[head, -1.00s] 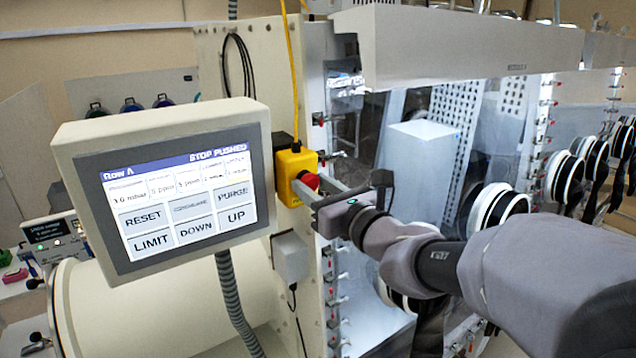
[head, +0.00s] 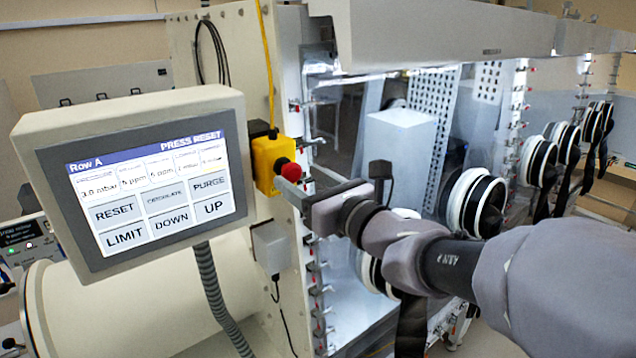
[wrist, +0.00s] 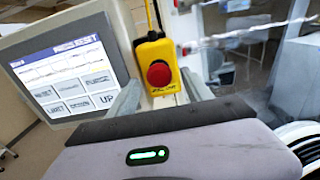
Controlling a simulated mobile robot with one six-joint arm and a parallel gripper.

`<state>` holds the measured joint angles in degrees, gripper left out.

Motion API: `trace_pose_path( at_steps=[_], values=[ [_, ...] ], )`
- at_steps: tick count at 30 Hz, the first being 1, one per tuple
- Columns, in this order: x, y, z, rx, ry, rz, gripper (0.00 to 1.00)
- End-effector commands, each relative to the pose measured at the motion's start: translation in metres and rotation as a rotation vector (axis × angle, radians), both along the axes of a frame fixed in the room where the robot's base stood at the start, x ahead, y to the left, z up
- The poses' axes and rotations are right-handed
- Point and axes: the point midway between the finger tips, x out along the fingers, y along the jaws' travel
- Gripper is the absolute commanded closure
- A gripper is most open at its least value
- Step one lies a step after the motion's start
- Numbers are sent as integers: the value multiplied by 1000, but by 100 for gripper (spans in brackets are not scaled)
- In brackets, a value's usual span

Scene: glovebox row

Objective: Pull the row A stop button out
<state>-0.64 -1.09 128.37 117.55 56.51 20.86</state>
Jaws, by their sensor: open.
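The row A stop button is a red mushroom head (head: 291,172) on a yellow box (head: 268,160) on the cream end panel, right of the screen. It also shows in the wrist view as a red button (wrist: 159,73) on the yellow box (wrist: 156,54). My gripper (head: 290,191) is open, its fingers close in front of the button. In the wrist view the fingers stand apart to left and right of it, and I see no contact. The Row A screen (head: 148,182) reads "PRESS RESET", with RESET, LIMIT, DOWN, UP and PURGE keys.
A grey conduit (head: 218,300) hangs below the screen, and a yellow cable (head: 265,60) runs down to the button box. A small grey box (head: 271,247) sits below it. Glove ports (head: 476,203) and the glovebox window lie to the right, behind my arm.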

Motion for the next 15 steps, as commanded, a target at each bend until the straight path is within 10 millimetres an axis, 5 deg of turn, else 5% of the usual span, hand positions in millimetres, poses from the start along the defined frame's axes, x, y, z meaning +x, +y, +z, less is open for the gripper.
trace_pose_path(
  at_steps=[9, 15],
  values=[
    [-86, -60, -2, -4, -4, -8, 42],
    [-120, -83, -1, -2, -2, -5, 42]
  ],
)
